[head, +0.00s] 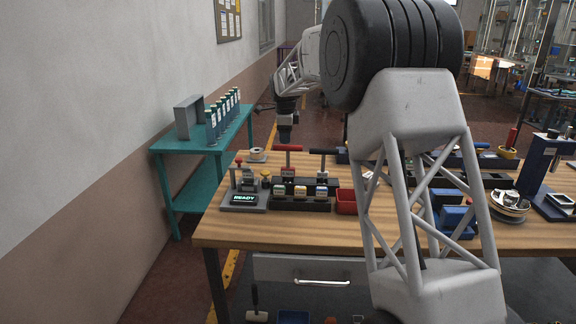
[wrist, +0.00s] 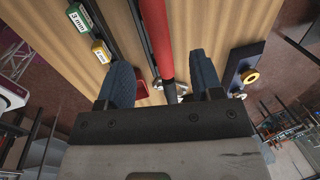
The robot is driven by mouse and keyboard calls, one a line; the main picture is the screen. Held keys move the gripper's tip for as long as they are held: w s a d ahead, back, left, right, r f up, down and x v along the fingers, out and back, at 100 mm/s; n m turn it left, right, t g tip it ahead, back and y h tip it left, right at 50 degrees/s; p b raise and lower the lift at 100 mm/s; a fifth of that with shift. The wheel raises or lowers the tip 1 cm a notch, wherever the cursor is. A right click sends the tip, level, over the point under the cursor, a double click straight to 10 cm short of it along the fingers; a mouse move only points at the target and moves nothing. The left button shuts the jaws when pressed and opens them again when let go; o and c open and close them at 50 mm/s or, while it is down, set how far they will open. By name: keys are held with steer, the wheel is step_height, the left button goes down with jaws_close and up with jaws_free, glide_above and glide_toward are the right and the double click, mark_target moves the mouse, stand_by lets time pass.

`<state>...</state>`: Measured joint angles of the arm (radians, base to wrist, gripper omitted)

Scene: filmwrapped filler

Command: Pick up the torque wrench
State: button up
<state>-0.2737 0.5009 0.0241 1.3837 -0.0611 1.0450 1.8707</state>
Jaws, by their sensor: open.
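A tool with a red handle, which looks like the torque wrench (head: 288,149), stands on the workbench in a black rack in the head view. In the wrist view its red handle (wrist: 156,30) runs between my two fingers, with shiny metal below it partly hidden by my gripper. My gripper (wrist: 160,66) is open, one blue finger on each side of the handle. I cannot tell whether either finger touches it. In the head view my gripper (head: 287,138) hangs just above the red handle.
A similar tool with a black handle (head: 323,151) stands just right. Labelled blocks (head: 300,191) and a red bin (head: 346,203) lie in front, a READY display box (head: 245,199) to the left. My arm covers part of the wooden bench (head: 290,228). A teal side table (head: 190,143) holds several bottles.

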mark_target(286, 148)
steer(key=shift+w+f, duration=0.15)
steer(key=shift+f, duration=0.6)
steer(key=shift+f, duration=0.1)
steer(key=shift+w+f, duration=0.25)
steer(key=shift+f, duration=1)
steer(key=shift+w+f, duration=0.25)
steer(key=shift+f, duration=1)
steer(key=shift+c, duration=0.2)
steer(key=shift+r, duration=0.1)
jaws_close()
